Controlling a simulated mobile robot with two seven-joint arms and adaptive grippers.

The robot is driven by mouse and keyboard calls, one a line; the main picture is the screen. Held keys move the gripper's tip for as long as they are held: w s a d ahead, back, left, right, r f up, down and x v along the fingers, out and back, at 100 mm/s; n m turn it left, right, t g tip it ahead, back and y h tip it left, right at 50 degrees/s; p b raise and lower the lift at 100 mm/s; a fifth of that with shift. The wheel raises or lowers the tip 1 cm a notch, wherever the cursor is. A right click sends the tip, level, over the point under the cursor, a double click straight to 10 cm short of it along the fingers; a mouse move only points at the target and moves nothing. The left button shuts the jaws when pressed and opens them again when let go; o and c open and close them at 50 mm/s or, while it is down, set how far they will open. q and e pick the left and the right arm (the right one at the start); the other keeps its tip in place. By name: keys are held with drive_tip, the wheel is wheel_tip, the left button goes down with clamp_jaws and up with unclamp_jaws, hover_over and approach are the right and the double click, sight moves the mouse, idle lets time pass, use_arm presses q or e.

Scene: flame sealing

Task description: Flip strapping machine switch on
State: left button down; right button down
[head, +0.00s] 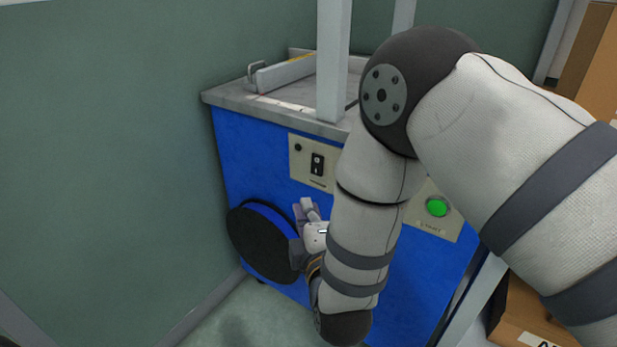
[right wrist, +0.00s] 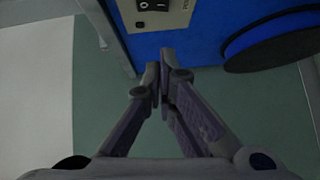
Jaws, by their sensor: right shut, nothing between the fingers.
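The blue strapping machine (head: 232,150) has a beige panel (head: 298,172) on its front, with a black rocker switch (head: 317,165) set in it. My right gripper (head: 304,208) is shut and empty, in front of the machine just below the panel. In the right wrist view the shut fingertips (right wrist: 161,75) are near the panel's edge, apart from the switch (right wrist: 152,4), which is cut off at the top and shows light O and I marks. Whether the rocker is on or off is not clear. My left gripper is not in view.
A green button (head: 437,207) sits on a second panel, right of my arm. A black round reel (head: 262,243) is on the machine's front at lower left. White posts (head: 333,60) rise from the grey top. Cardboard boxes (head: 590,70) stand at right.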

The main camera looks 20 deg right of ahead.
drive_tip(key=b, duration=0.1)
approach(317, 165)
drive_tip(key=w+a+f, duration=0.2)
drive_tip(key=w+a, duration=0.2)
drive_tip(key=a, duration=0.1)
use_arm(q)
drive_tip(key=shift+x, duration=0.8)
use_arm(e)
drive_tip(key=shift+w+d+r, duration=0.1)
drive_tip(key=shift+w+d, duration=1.4)
drive_tip(key=shift+d, duration=0.25)
use_arm(q)
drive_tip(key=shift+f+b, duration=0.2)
drive_tip(key=shift+b, duration=0.2)
use_arm(e)
drive_tip(key=shift+w+d+n+t, duration=0.15)
drive_tip(key=shift+d+n+t, duration=0.1)
drive_tip(key=shift+n+t, duration=0.05)
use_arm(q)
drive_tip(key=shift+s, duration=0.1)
use_arm(e)
drive_tip(key=shift+f, duration=0.25)
